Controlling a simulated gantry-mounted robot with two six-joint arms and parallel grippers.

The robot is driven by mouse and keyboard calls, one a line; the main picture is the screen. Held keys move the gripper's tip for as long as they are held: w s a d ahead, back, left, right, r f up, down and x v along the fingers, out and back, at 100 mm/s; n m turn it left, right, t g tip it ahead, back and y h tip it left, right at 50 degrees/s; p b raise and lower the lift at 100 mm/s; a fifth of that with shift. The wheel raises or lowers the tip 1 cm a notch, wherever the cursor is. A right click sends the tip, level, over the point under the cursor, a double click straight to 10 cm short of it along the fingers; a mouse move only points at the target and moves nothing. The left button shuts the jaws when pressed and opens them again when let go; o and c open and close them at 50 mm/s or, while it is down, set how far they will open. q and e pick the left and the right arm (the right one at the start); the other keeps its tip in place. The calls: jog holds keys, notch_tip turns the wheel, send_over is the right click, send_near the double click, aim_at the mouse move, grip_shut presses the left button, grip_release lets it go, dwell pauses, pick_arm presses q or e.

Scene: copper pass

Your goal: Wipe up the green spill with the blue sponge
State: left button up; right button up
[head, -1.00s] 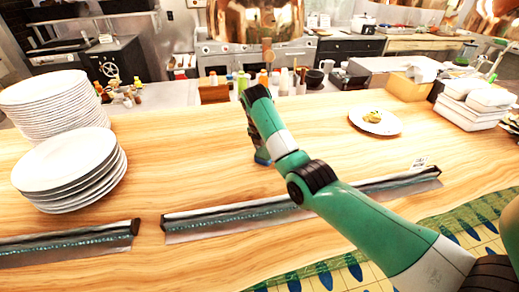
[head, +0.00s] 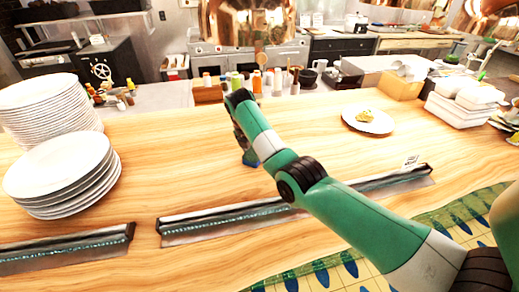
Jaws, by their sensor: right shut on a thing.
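My right arm reaches in from the lower right across the wooden counter (head: 330,118). Its gripper (head: 243,146) points down near the middle of the counter and is mostly hidden behind my own wrist. It is shut on the blue sponge (head: 249,158), of which only a small blue part shows, at or just above the wood. I see no green spill; any of it near the sponge is hidden by my arm. My left gripper is not in view.
Two stacks of white plates (head: 62,172) stand at the left. A plate with food (head: 367,120) sits at the right, near white containers (head: 464,101). Dark-edged strips (head: 190,228) lie along the front. Bottles (head: 238,82) line the far side. The wood left of my gripper is clear.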

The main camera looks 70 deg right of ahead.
aim_at(244, 155)
jog(key=shift+w+a+f, duration=0.2)
jog(key=shift+w+a, duration=0.9)
jog(key=shift+w, duration=0.3)
jog(key=shift+w+a+r+b, duration=0.1)
jog(key=shift+w+a+b, duration=0.1)
jog(key=shift+w+b, duration=0.1)
notch_tip(244, 155, up, 6)
jog(key=p, duration=0.6)
jog(key=shift+r, duration=0.15)
notch_tip(244, 155, up, 3)
jog(key=p, duration=0.3)
jog(key=shift+p, duration=0.3)
